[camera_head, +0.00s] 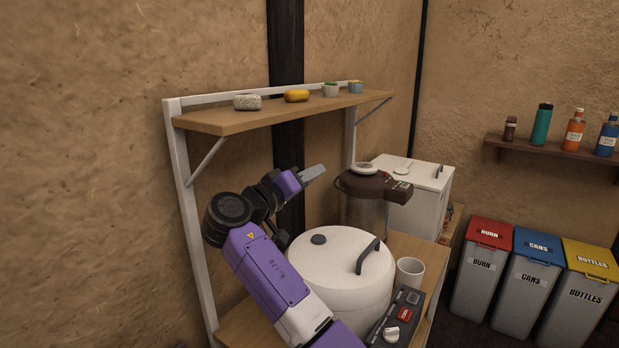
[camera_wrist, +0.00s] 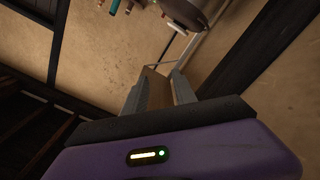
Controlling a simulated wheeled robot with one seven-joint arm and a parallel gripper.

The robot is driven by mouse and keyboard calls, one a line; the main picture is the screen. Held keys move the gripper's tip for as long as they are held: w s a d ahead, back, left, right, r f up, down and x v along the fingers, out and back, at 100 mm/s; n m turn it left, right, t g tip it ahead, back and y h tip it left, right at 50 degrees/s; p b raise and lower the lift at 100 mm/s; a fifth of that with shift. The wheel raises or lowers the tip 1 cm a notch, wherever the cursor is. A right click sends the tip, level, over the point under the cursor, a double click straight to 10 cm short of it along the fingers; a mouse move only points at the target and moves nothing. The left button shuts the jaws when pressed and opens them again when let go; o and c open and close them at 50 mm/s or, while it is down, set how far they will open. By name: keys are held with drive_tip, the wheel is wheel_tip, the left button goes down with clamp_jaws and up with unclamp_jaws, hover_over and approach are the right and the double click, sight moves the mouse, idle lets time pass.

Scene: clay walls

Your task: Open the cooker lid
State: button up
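The cooker (camera_head: 335,285) is a large white round pot on the wooden counter. Its white lid (camera_head: 330,248) sits flat on top and looks closed. A black curved handle (camera_head: 368,257) is on the lid's right side and a dark round knob (camera_head: 319,239) is toward its left. A dark control panel (camera_head: 399,313) with a red button and a white dial is at the cooker's front right. My gripper (camera_head: 313,173) is above and behind the lid, apart from it, pointing right. In the wrist view my gripper's two fingers (camera_wrist: 160,78) stand apart with nothing between them.
A wooden shelf (camera_head: 225,121) with small items hangs above the gripper. A brown-topped dispenser (camera_head: 368,190) and a white box (camera_head: 425,210) stand behind the cooker. A white cup (camera_head: 409,271) is close to the cooker's right. Bins (camera_head: 520,284) stand at the far right.

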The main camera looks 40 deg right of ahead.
drive_tip(key=b+v, duration=0.2)
drive_tip(key=v, duration=0.6)
idle(0.4)
